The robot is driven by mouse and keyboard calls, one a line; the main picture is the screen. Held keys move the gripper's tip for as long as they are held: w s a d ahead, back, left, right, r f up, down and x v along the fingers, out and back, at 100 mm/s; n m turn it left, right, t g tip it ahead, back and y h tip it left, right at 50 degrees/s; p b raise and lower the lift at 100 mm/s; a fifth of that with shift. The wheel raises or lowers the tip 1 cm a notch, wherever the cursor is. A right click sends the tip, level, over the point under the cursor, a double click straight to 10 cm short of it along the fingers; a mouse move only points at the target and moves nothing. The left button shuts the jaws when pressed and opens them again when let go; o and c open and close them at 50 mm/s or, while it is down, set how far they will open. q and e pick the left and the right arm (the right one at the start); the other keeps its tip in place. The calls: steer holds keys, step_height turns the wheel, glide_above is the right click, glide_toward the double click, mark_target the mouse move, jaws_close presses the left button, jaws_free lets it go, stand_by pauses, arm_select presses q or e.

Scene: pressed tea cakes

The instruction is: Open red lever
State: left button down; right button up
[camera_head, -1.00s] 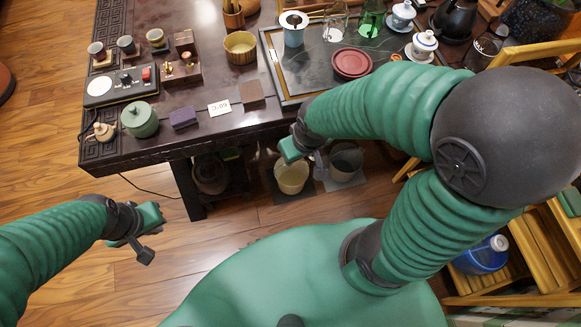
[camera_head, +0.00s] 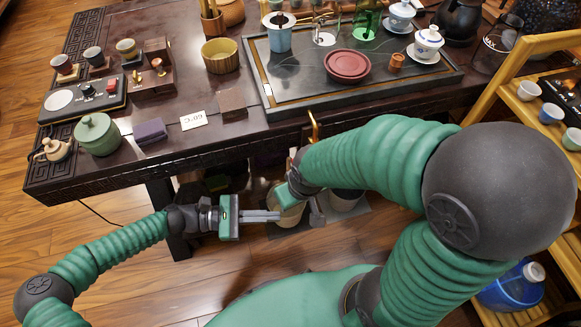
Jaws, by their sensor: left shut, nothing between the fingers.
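A small red lever (camera_head: 111,86) shows on the black control panel (camera_head: 78,107) at the left of the dark table. A round white disc (camera_head: 59,99) and a dark knob (camera_head: 87,91) sit on the same panel. My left gripper (camera_head: 278,216) is shut and empty. It is below the table's front edge, points right, and is well away from the panel. My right gripper (camera_head: 305,203) is just right of the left fingertips, also in front of the table. Its fingers are mostly hidden, so its opening is unclear.
A green lidded pot (camera_head: 98,134), a tan teapot (camera_head: 53,149) and a purple cloth (camera_head: 150,132) lie in front of the panel. A gold handle (camera_head: 314,128) stands at the table's front edge.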

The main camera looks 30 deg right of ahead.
arm_select(q)
steer(key=w+r+n+t+h, duration=0.2)
steer(key=w+r+n+h, duration=0.2)
steer(key=w+h, duration=0.1)
steer(key=shift+w+a+t, duration=0.4)
steer(key=shift+w+a, duration=0.05)
steer(key=shift+w, duration=0.45)
steer(key=shift+r, duration=0.1)
steer(key=s+d+r+b, duration=0.2)
steer(key=d+r+b, duration=0.2)
steer(key=d, duration=0.5)
step_height(320, 180, up, 2)
steer(key=shift+s+d+r, duration=0.2)
steer(key=shift+d, duration=0.05)
